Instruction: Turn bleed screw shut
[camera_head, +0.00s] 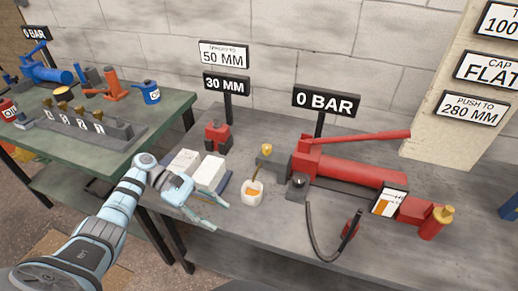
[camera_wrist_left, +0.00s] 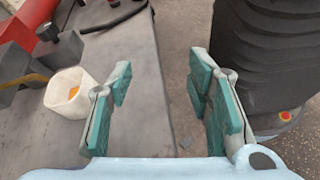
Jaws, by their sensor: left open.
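A brass-yellow knob (camera_head: 266,149), which looks like the bleed screw, stands on a dark grey block (camera_head: 272,166) at the left end of the red hand pump (camera_head: 350,168). A thin amber streak runs from the block toward a white cup (camera_head: 252,193) holding orange liquid. The cup also shows in the left wrist view (camera_wrist_left: 70,93). My left gripper (camera_head: 212,210) is open and empty, above the bench's front edge, left of the cup and apart from the knob. Its spread jaws show in the left wrist view (camera_wrist_left: 158,75). My right gripper is out of view.
A "0 BAR" sign (camera_head: 326,101) stands behind the pump. A black hose (camera_head: 322,250) curves over the bench front. The bench (camera_head: 290,235) is bare in front of the cup.

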